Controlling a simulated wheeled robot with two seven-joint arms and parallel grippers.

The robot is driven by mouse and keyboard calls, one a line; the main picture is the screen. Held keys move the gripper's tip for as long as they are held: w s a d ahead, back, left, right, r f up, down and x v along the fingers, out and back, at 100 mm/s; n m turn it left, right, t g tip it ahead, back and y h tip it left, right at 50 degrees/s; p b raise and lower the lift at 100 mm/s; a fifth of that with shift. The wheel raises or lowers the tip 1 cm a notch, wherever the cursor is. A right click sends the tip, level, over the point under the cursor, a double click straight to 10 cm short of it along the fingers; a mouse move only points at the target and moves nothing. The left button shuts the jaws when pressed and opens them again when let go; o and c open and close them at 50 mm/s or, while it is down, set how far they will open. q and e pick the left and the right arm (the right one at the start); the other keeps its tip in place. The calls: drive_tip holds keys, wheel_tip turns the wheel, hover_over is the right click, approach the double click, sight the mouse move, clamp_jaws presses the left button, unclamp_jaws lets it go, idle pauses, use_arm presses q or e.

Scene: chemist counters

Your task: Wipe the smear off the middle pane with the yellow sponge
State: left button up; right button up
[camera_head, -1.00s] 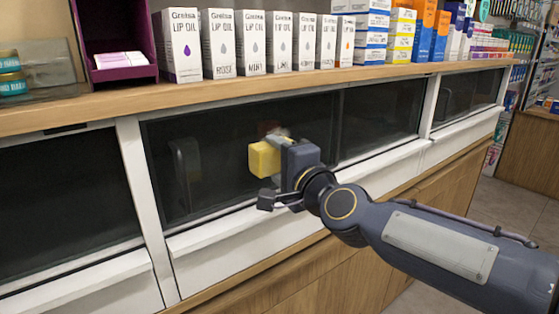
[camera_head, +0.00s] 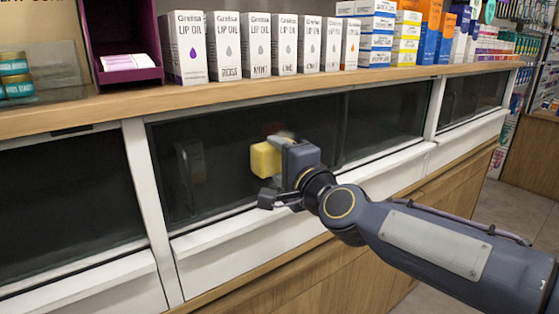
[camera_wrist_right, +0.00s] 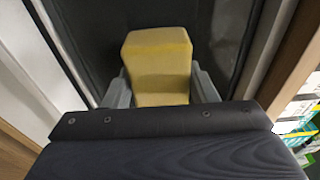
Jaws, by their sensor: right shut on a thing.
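My right gripper (camera_head: 284,160) is shut on the yellow sponge (camera_head: 265,159), which sticks out from its fingertips. In the right wrist view the sponge (camera_wrist_right: 158,62) sits between the two grey fingers. The gripper is in front of the dark middle pane (camera_head: 215,160). I cannot tell for sure whether the sponge touches the glass. A small whitish and reddish patch, perhaps the smear (camera_head: 280,131), shows just above the sponge and is partly hidden by sponge and gripper. My left gripper is not in view.
A wooden counter top (camera_head: 240,95) overhangs the panes, with lip oil boxes (camera_head: 222,45) and a purple holder (camera_head: 122,40) on it. White posts (camera_head: 152,205) and a white ledge (camera_head: 245,235) frame the middle pane. The floor (camera_head: 505,215) is free at right.

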drive_tip(key=shift+w+a, duration=0.2)
drive_tip(key=shift+w, duration=0.1)
